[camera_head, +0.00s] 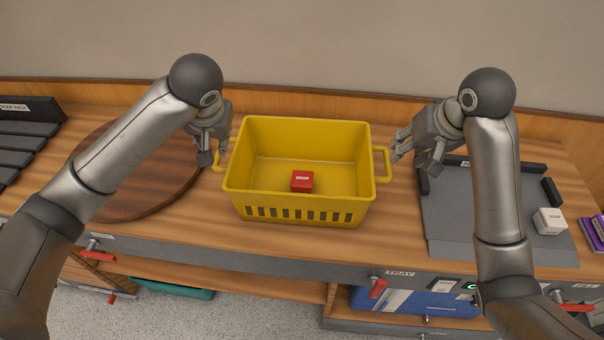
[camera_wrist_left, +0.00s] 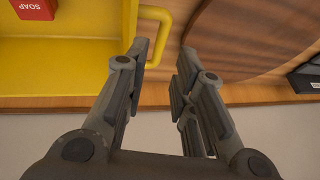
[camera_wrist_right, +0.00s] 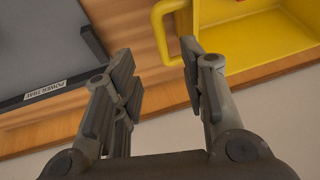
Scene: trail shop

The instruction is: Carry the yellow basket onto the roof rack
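The yellow basket (camera_head: 260,205) stands upright on the wooden counter with a handle at each end. A red soap box (camera_head: 302,181) lies inside it. My left gripper (camera_head: 213,158) is open at the left handle (camera_wrist_left: 160,40), which shows just beyond the fingertips in the left wrist view. My right gripper (camera_head: 414,158) is open beside the right handle (camera_head: 384,164); in the right wrist view the handle (camera_wrist_right: 160,32) lies ahead between the fingertips. Neither gripper visibly holds anything. The roof rack (camera_head: 25,145), dark slats with a label, is at the far left, partly cut off.
A round brown board (camera_head: 135,195) lies between rack and basket, partly behind my left arm. A grey tray (camera_head: 450,215) with dark edge blocks and a white box (camera_head: 549,221) is at the right. Red handles (camera_head: 377,288) stick out from the counter front. A wall stands behind.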

